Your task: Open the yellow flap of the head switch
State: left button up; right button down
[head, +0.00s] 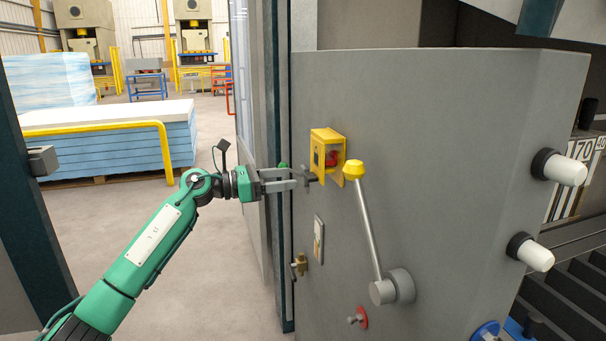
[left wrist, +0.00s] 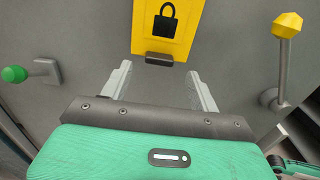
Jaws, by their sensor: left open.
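The head switch (head: 333,158) is on the grey panel, with a red part showing inside its yellow housing. Its yellow flap (head: 318,155) bears a padlock sign and stands over the front, apparently closed. In the left wrist view the flap (left wrist: 180,40) is at the top, with a dark tab (left wrist: 159,59) at its lower edge. My left gripper (head: 304,179) is open, just below the flap. Its fingers (left wrist: 157,72) lie on either side of the tab in the left wrist view; I cannot tell whether they touch it. My right gripper is not in view.
A lever with a yellow knob (head: 353,169) stands close right of the switch. A green knob (left wrist: 15,74) is to the left. A brass fitting (head: 301,263) and white-capped handles (head: 566,170) stick out from the panel.

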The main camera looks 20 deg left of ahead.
aim_at(305, 175)
pick_arm(q)
jog(key=shift+p+x, duration=0.35)
jog(key=shift+x, duration=2.4)
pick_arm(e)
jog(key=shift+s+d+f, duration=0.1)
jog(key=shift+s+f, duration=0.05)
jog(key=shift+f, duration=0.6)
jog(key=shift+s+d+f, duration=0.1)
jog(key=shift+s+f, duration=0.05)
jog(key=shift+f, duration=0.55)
pick_arm(q)
grip_shut()
jog(key=shift+a+r, duration=0.1)
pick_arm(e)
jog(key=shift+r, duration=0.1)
